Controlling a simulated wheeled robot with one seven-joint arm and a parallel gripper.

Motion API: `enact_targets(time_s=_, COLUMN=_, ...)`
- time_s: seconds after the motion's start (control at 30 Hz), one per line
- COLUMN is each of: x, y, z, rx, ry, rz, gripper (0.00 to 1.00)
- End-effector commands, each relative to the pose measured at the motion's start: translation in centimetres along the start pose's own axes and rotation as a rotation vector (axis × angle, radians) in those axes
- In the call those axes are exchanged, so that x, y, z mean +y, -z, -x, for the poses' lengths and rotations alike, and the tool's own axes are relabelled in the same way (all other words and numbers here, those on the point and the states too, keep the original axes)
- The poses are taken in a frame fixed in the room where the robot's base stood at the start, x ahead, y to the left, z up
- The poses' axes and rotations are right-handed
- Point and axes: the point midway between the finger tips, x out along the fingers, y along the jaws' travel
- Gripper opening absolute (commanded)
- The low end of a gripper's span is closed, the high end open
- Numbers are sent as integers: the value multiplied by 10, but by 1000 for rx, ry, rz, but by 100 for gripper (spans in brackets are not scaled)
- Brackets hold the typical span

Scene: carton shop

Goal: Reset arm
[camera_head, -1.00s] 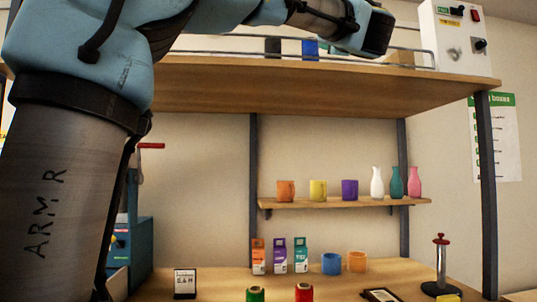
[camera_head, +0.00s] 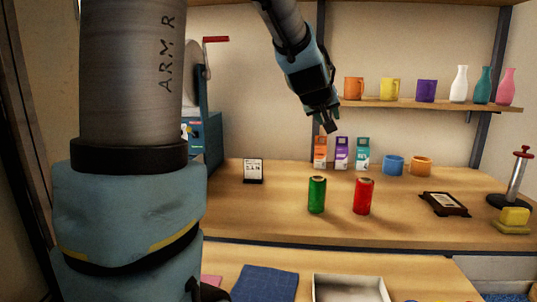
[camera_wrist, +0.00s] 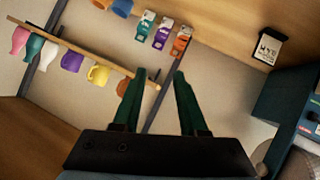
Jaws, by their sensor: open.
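My gripper (camera_head: 330,123) is in the air above the wooden counter, in front of the back wall and left of the small shelf. In the wrist view my gripper (camera_wrist: 160,75) shows two dark green fingers spread apart with nothing between them. In the head view the fingertips hang just above the orange carton (camera_head: 320,152) in the picture. No object is held. My blue and grey arm covers the left of the head view.
The counter (camera_head: 260,215) bears a green can (camera_head: 317,194), a red can (camera_head: 363,195), purple (camera_head: 342,154) and teal (camera_head: 362,154) cartons, mugs, a small sign (camera_head: 253,170) and a dark framed item (camera_head: 444,204). The shelf (camera_head: 400,104) holds mugs and vases. A blue machine (camera_head: 203,140) stands left.

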Motion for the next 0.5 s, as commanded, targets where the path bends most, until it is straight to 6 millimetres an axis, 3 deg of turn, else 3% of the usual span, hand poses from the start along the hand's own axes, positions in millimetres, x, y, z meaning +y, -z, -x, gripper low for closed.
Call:
enact_targets(time_s=0.03, x=-32, y=-25, z=1, rx=-74, ry=50, rz=-18, gripper=42)
enact_targets(time_s=0.1, x=-69, y=-59, z=7, rx=-179, ry=109, rz=-43, gripper=42)
enact_targets(time_s=0.3, x=-165, y=-158, z=51, rx=-492, ry=259, rz=-84, gripper=42)
enact_targets(time_s=0.5, x=-221, y=-232, z=109, rx=-747, ry=353, rz=-86, gripper=42)
